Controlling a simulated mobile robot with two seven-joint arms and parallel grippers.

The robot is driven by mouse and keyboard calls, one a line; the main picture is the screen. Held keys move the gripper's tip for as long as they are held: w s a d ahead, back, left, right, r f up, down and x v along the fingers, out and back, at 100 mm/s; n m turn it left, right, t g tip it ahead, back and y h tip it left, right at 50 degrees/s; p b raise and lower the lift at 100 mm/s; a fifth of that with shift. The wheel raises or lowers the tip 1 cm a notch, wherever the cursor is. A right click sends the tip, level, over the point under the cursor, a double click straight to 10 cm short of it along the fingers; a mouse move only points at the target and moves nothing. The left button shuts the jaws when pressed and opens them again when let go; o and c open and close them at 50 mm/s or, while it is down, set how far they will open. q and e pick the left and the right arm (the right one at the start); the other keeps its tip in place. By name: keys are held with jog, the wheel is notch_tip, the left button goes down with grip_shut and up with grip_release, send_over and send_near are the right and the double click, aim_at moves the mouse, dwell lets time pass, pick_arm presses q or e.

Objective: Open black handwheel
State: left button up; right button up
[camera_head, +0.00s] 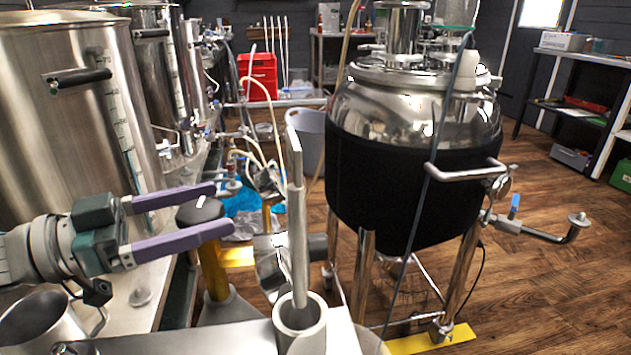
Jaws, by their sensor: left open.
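A dark, round-topped handwheel (199,213) sits on a yellow stem above a grey base, left of centre in the head view. My left gripper (222,208) comes in from the left with its two purple fingers spread apart. The handwheel's top shows between the fingers near their tips, and the lower finger covers part of it. I cannot tell whether the fingers touch it or at what depth they are. Nothing is seen clamped in the fingers. My right gripper is not in view.
Steel kettles (62,130) stand on the left bench. An upright metal rod (297,220) in a steel cup (299,318) stands just right of the handwheel. A black-jacketed tank (400,185) stands further right.

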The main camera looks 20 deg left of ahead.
aim_at(217, 202)
pick_arm(q)
jog(key=shift+x, duration=1.6)
jog(key=shift+c, duration=0.3)
jog(key=c, duration=1.3)
jog(key=shift+r, duration=0.15)
jog(key=n+t+y+p, duration=0.1)
jog(key=y, duration=0.1)
jog(key=n+t+y+p, duration=0.1)
jog(key=n+y+p, duration=0.1)
jog(key=a+n+t+y+p, duration=0.1)
jog(key=y+p, duration=0.1)
jog(key=shift+w+n+t, duration=0.3)
jog(key=o, duration=1.4)
jog(key=shift+c, duration=0.2)
